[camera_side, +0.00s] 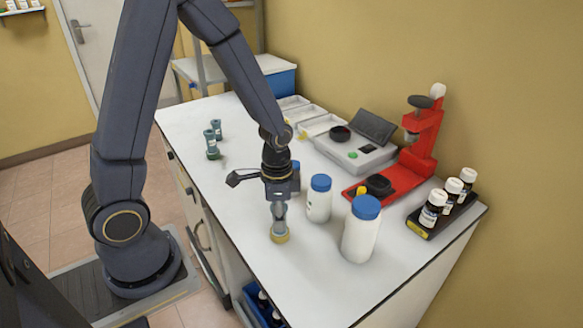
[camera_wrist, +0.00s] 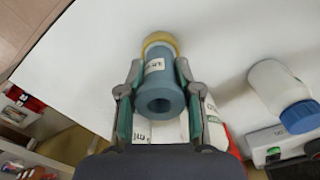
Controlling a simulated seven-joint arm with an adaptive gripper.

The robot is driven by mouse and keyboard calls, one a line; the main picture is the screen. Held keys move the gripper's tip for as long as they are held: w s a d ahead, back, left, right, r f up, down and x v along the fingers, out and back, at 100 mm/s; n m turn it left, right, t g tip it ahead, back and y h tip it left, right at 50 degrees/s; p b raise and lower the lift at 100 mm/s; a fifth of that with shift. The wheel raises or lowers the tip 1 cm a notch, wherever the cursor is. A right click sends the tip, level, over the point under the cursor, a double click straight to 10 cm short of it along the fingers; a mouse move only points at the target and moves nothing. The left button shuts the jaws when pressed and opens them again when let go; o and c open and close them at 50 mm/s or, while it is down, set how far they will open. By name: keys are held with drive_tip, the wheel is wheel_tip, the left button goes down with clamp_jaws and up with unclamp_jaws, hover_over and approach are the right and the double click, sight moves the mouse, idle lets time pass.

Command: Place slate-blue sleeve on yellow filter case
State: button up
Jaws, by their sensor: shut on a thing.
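The slate-blue sleeve (camera_wrist: 163,85) is a hollow tube with a white label, upright between my gripper's fingers. My gripper (camera_wrist: 158,90) is shut on it, one finger on each side; in the side view my gripper (camera_side: 279,198) points down over the table. The yellow filter case (camera_side: 280,237) stands on the white table right under the sleeve and shows as a yellow rim (camera_wrist: 160,39) beyond the sleeve's far end in the wrist view. The sleeve's lower end is in line with the case and appears to meet it; I cannot tell whether it is fully seated.
White bottles with blue caps (camera_side: 361,229) (camera_side: 319,199) stand close to the right of my gripper. Behind are a red stand (camera_side: 423,140), a grey scale (camera_side: 355,150) and a rack of brown bottles (camera_side: 433,212). Grey-green pieces (camera_side: 212,142) stand at left. The front table is clear.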

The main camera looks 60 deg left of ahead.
drive_tip(key=o, duration=1.1)
drive_tip(key=shift+f, duration=0.15)
wheel_tip(320, 180, up, 12)
drive_tip(key=s+r+n+t, duration=0.2)
drive_tip(key=s+r, duration=0.1)
drive_tip(key=s+r+n+t, duration=0.1)
drive_tip(key=s+r+n, duration=0.1)
drive_tip(key=s+r, duration=0.1)
drive_tip(key=s+d+r+n+t, duration=0.1)
drive_tip(key=s+r+n+t, duration=0.1)
drive_tip(key=s+r, duration=0.1)
drive_tip(key=shift+r+t, duration=0.3)
drive_tip(key=shift+r, duration=0.5)
